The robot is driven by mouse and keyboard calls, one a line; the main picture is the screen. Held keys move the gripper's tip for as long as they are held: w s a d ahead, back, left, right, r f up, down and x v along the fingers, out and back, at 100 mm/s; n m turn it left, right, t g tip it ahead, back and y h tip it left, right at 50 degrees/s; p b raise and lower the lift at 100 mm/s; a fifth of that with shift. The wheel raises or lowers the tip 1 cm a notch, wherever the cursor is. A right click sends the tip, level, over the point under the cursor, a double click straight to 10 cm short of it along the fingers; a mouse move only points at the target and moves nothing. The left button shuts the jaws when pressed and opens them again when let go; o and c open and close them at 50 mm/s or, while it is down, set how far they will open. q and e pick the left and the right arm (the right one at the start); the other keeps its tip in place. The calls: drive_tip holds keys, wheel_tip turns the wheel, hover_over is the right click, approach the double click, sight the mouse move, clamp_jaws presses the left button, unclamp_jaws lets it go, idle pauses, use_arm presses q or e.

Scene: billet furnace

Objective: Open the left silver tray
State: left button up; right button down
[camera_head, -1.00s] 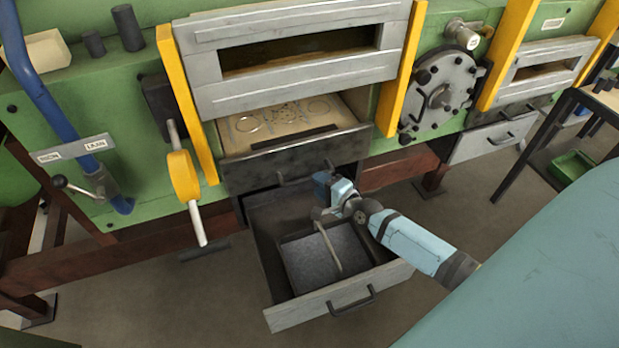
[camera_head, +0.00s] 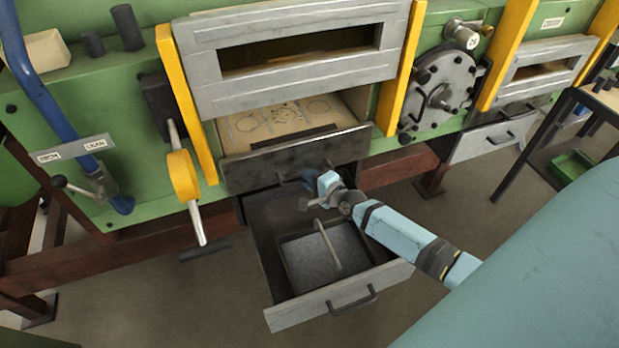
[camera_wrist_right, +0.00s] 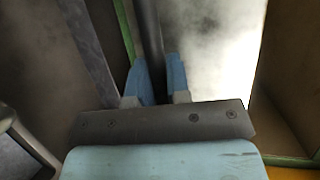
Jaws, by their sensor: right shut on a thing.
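The left silver tray (camera_head: 332,309) is a drawer with a pale metal front and a dark bar handle (camera_head: 352,300). It is pulled well out near the floor. Above it is a dark-fronted drawer (camera_head: 250,172), partly out, with its own bar handle. My right gripper (camera_head: 309,182) is at that dark drawer's handle, above the back of the silver tray. In the right wrist view its blue fingers (camera_wrist_right: 159,78) are shut around a dark bar (camera_wrist_right: 149,35), which appears to be this handle. My left gripper is not in view.
A dark box with a looped handle (camera_head: 309,262) sits inside the silver tray. A yellow lever (camera_head: 184,178) hangs to the left. A second silver-fronted drawer (camera_head: 485,140) is at the right. The floor in front of the open tray is clear.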

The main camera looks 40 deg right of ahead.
drive_tip(key=shift+s, duration=0.1)
drive_tip(key=s+a+p, duration=0.3)
drive_tip(key=s, duration=1.1)
drive_tip(key=s+a+p, duration=0.3)
drive_tip(key=s+a, duration=0.1)
drive_tip(key=s, duration=1)
drive_tip(key=shift+s, duration=0.4)
drive_tip(key=c, duration=1.1)
unclamp_jaws()
drive_tip(key=b+v, duration=0.1)
drive_tip(key=v, duration=1.3)
drive_tip(key=shift+d+b, duration=0.15)
drive_tip(key=shift+b, duration=0.2)
drive_tip(key=shift+w, duration=0.15)
